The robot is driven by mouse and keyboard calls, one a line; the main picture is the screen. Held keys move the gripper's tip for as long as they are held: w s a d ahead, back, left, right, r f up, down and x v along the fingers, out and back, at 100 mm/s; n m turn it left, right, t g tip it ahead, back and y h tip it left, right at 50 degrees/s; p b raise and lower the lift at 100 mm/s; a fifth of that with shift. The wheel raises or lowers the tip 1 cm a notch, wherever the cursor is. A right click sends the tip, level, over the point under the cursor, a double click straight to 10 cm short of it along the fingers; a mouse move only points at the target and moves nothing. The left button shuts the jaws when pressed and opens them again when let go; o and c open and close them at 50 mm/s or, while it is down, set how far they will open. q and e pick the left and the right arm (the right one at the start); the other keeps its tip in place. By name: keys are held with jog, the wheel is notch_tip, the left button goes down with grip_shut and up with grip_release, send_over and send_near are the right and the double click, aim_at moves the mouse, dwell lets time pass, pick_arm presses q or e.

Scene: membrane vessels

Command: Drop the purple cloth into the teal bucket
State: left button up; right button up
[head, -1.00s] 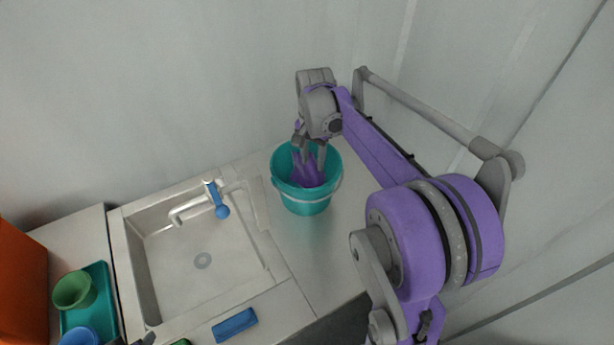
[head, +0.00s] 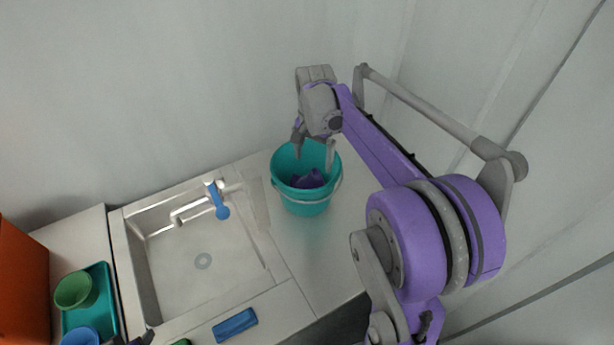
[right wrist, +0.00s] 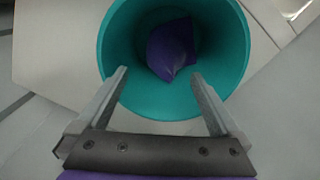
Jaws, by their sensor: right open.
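The teal bucket (head: 304,205) stands upright on the counter to the right of the sink. The purple cloth (head: 311,179) lies crumpled inside the bucket. In the right wrist view the cloth (right wrist: 171,49) rests low within the teal bucket wall (right wrist: 236,45), apart from the fingers. My right gripper (head: 314,156) is above the bucket's mouth with its fingers spread. In the right wrist view my right gripper (right wrist: 161,84) is open and empty.
A sink (head: 157,262) with a blue-handled tap (head: 218,199) is left of the bucket. A blue sponge-like block (head: 235,324) lies at the front counter. A teal tray (head: 104,303) holds a green bowl (head: 74,291) and a blue bowl (head: 80,337). A wall stands behind the bucket.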

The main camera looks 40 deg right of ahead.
pick_arm(q)
jog(key=w+r, duration=0.1)
jog(key=w+r+p, duration=0.1)
jog(key=shift+r, duration=0.35)
pick_arm(e)
notch_tip(320, 180, up, 4)
jog(key=shift+w+r, duration=0.15)
pick_arm(q)
jog(key=shift+s, duration=0.1)
jog(key=shift+r+p, duration=0.15)
jog(key=shift+p, duration=0.15)
pick_arm(e)
notch_tip(320, 180, up, 11)
